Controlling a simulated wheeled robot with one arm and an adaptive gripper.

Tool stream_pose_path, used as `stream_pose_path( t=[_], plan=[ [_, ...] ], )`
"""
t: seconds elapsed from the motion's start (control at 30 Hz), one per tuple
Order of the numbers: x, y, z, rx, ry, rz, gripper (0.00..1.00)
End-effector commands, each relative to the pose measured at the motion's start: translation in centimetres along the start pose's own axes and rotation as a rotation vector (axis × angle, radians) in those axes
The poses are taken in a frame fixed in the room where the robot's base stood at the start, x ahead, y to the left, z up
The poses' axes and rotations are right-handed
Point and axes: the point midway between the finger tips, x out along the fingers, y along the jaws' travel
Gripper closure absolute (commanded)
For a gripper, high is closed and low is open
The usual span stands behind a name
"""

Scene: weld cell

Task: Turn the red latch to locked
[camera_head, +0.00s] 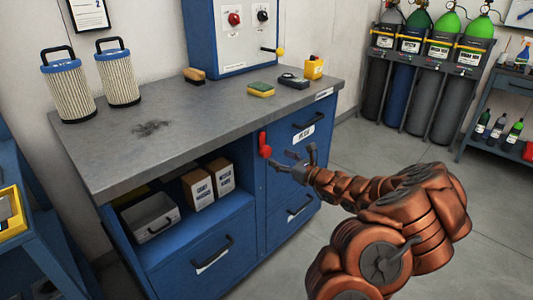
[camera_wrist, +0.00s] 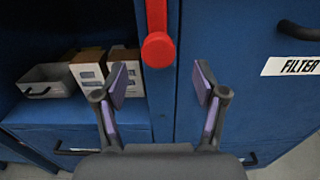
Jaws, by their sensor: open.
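The red latch (camera_head: 264,145) is mounted on the blue cabinet's front, on the upright between the open shelf and the drawers. In the wrist view the red latch (camera_wrist: 158,48) hangs as a vertical bar with a round knob at its lower end. My gripper (camera_head: 299,163) is in front of the cabinet, a little right of and below the latch. In the wrist view my gripper (camera_wrist: 159,82) is open and empty, with its two purple-padded fingers apart. The knob shows beyond and between the fingertips, apart from both. The latch's top end is cut off in the wrist view.
The open shelf holds a grey bin (camera_head: 150,217) and cardboard boxes (camera_head: 198,189). A drawer with a dark handle (camera_head: 303,133) is right of the latch. The grey worktop (camera_head: 200,125) overhangs above, bearing filters (camera_head: 118,75) and a sponge (camera_head: 261,90).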

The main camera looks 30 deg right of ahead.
Motion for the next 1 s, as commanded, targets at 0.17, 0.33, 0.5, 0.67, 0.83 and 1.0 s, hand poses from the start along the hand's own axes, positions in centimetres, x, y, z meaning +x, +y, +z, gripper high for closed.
stream_pose_path(
  t=[0.17,0.33,0.5,0.67,0.83,1.0],
  plan=[
    [2.2,0.2,0.0,-0.002,0.001,0.005,0.29],
    [4.4,0.4,-0.1,-0.001,0.003,0.007,0.29],
    [6.0,0.2,-0.1,-0.003,0.004,0.004,0.29],
    [6.9,0.2,-0.1,-0.003,0.002,0.004,0.29],
    [7.0,0.2,0.0,-0.002,0.001,0.004,0.29],
    [7.0,0.2,0.0,-0.002,0.001,0.004,0.32]
  ],
)
